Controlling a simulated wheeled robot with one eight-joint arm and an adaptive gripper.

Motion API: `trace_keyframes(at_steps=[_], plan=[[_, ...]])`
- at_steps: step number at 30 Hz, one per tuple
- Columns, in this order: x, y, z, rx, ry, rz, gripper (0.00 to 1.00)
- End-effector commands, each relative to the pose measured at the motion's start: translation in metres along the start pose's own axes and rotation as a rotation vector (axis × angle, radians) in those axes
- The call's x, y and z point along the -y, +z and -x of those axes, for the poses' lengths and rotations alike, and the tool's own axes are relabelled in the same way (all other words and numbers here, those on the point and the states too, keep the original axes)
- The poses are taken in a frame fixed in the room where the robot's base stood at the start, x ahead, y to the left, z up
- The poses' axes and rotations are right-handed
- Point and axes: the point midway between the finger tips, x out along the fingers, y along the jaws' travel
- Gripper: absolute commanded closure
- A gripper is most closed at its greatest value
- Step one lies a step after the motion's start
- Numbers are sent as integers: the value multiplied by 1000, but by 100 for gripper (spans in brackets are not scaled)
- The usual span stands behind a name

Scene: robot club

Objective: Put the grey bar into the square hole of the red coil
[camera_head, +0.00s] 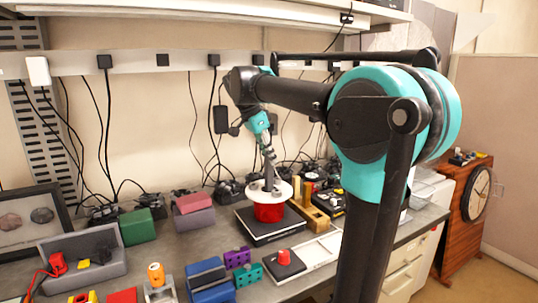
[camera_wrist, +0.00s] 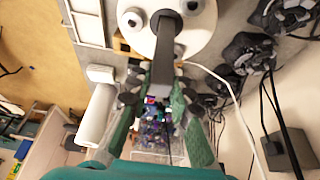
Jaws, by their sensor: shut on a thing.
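The red coil (camera_head: 269,212) stands upright with a white round flange (camera_head: 284,190) on top. The wrist view shows the flange (camera_wrist: 211,28) from above, with dark round knobs on it. The grey bar (camera_head: 268,174) is upright over the middle of the flange; it also shows in the wrist view (camera_wrist: 164,52). My gripper (camera_head: 266,152) is above the coil, shut on the bar's upper part. The bar's lower end meets the flange's middle in both views. The square hole is hidden behind the bar, and I cannot tell how deep the bar sits in it.
The coil stands on a black flat base (camera_head: 262,231). A wooden block holder (camera_head: 312,217) is close on its right. A red knob on a dark plate (camera_head: 284,262), purple and teal blocks, and a grey bin (camera_head: 85,262) are in front and left. Cables hang behind.

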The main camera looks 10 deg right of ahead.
Motion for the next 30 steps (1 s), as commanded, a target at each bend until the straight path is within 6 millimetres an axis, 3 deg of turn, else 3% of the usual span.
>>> trace_keyframes(at_steps=[30], plan=[[0, 5, -12, 0, 0, 0, 100]])
